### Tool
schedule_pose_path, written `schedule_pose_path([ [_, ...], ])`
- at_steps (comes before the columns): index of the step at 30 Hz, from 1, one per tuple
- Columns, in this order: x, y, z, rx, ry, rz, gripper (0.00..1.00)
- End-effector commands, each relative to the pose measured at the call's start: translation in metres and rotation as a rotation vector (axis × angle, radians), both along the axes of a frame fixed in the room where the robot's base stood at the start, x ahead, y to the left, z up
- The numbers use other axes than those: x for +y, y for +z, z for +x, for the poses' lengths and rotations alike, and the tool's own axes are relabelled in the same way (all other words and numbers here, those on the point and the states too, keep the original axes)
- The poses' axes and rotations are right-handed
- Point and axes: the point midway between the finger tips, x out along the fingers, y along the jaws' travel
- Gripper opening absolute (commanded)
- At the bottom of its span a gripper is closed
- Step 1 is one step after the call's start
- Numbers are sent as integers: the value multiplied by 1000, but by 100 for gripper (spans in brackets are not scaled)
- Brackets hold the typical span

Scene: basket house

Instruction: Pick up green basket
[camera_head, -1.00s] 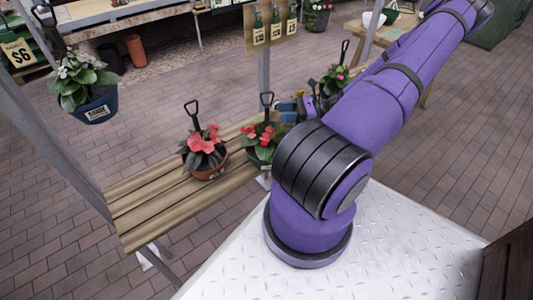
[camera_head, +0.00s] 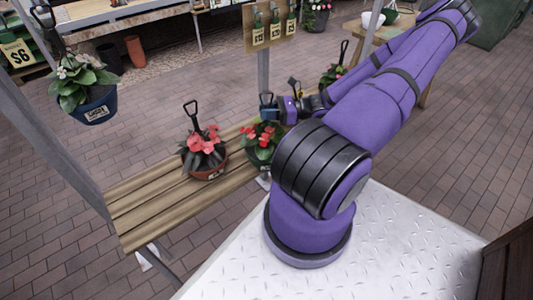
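The green basket (camera_head: 259,155) holds a plant with red flowers and stands on the wooden slatted bench. Its dark upright handle rises behind the flowers. My gripper (camera_head: 271,113) is at this handle, above the basket, coming in from the right. The blue finger parts overlap the handle in the picture. They are too small to tell whether they are open or shut around it. Part of the basket's right side is hidden by my arm.
A reddish-brown basket (camera_head: 205,169) with coral flowers stands left of it on the bench (camera_head: 145,213). Another flower basket (camera_head: 333,76) is behind my arm. A blue basket (camera_head: 95,109) hangs at left. Price signs hang behind. The bench's left end is clear.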

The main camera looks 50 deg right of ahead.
Motion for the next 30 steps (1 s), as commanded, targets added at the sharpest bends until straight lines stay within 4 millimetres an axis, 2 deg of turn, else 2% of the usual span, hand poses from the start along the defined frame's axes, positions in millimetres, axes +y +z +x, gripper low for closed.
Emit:
schedule_pose_path([
  [1,0,0,0,0,0,0,10],
  [3,0,0,0,0,0,0,0],
  [30,-1,0,0,0,-1,-1,0],
])
